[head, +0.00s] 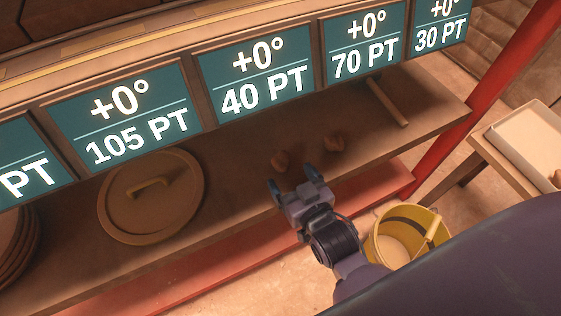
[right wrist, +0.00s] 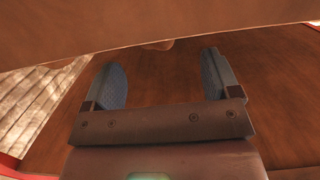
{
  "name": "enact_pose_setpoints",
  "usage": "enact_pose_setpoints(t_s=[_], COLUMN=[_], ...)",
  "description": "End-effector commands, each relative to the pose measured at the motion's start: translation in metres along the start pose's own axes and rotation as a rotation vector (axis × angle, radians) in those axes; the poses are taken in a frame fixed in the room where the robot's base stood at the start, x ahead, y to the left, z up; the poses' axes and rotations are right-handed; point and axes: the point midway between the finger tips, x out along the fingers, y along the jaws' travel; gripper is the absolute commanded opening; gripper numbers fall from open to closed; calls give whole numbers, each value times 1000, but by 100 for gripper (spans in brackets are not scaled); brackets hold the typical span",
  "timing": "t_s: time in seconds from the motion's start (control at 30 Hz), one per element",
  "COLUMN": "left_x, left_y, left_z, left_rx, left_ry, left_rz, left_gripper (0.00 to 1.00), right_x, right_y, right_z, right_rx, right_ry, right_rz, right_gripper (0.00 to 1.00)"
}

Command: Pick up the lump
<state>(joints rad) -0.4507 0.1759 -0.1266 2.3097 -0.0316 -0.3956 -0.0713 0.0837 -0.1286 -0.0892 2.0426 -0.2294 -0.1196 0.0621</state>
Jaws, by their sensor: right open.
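A small brown piece (right wrist: 158,45), likely a lump, shows partly there beneath a wooden edge that hides the rest. My left gripper is not in view.
Teal sign panels (head: 262,76) hang above the shelf (head: 240,190). A round lid with a handle (head: 150,205) lies left and a wooden stick (head: 386,101) right. A yellow bucket (head: 378,245) stands on the floor. A pale tray (head: 520,140) is on a table at right.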

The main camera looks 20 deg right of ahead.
Motion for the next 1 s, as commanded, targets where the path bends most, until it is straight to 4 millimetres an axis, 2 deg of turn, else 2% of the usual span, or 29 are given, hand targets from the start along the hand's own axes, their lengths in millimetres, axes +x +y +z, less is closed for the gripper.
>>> enact_pose_setpoints(t_s=[0.2, 0.37, 0.5, 0.7, 1.0], left_x=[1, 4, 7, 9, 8], left_y=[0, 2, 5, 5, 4], left_z=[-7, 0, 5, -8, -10], left_rx=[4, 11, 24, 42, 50], left_ry=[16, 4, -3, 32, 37], left_rz=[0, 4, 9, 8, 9], left_gripper=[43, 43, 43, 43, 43], right_x=[11, 20, 36, 56, 62], right_y=[0, 2, 4, 5, 5], right_z=[1, 6, 13, 11, 9], right_rx=[0, -1, -1, -1, 0], right_ry=[-1, -4, -7, -2, 0], right_rz=[0, 0, -1, 0, 1], right_gripper=[82, 82, 82, 82, 82])
